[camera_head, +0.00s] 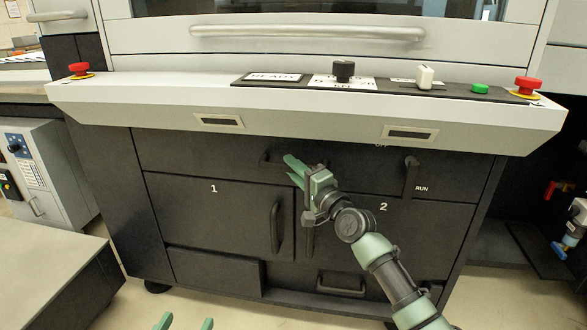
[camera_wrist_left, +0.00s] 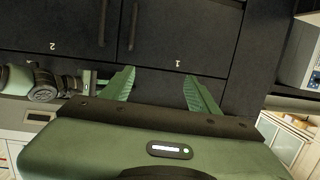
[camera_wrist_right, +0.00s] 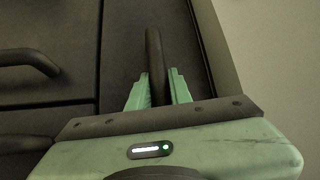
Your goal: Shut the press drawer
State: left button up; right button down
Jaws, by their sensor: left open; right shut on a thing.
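The wide dark drawer (camera_head: 200,152) of the press lies under the light console ledge, above doors 1 and 2. It looks flush or nearly flush; I cannot tell if it is slightly out. My right gripper (camera_head: 298,174) is shut on the drawer's dark bar handle (camera_head: 266,160), and its arm hides part of that handle. In the right wrist view the handle (camera_wrist_right: 154,55) runs between the fingers. My left gripper (camera_head: 185,324) is open and empty at the bottom of the head view, well in front of the press. Its spread fingers also show in the left wrist view (camera_wrist_left: 155,88).
Door 1 (camera_head: 205,220) and door 2 (camera_head: 400,235) have upright handles. A dark lever (camera_head: 410,176) hangs by the RUN mark. The light console ledge (camera_head: 300,118) overhangs the drawer. A grey block (camera_head: 45,275) stands front left. Floor in front of the press is clear.

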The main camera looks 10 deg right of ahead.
jog(key=shift+w+d+r, duration=0.1)
jog(key=shift+d+r, duration=0.05)
jog(key=shift+r, duration=0.05)
jog(key=c, duration=1.5)
grip_release()
jog(key=shift+o, duration=1)
jog(key=shift+w+f, duration=0.2)
pick_arm(q)
jog(key=shift+w+f, duration=0.1)
jog(key=shift+w, duration=0.05)
pick_arm(e)
jog(key=shift+s, duration=0.15)
pick_arm(q)
jog(key=s+a+f+g+y+p, duration=0.1)
jog(key=s+a+f+g+p, duration=0.1)
jog(key=s+f+g, duration=0.3)
notch_tip(320, 180, down, 3)
jog(key=shift+s+a+f+g+y, duration=0.1)
jog(key=shift+s+a+g+y, duration=0.1)
jog(key=shift+a+g+y, duration=0.15)
pick_arm(e)
jog(key=v, duration=0.7)
jog(key=shift+s, duration=0.25)
pick_arm(q)
jog(key=shift+d, duration=0.1)
pick_arm(e)
jog(key=shift+d, duration=0.1)
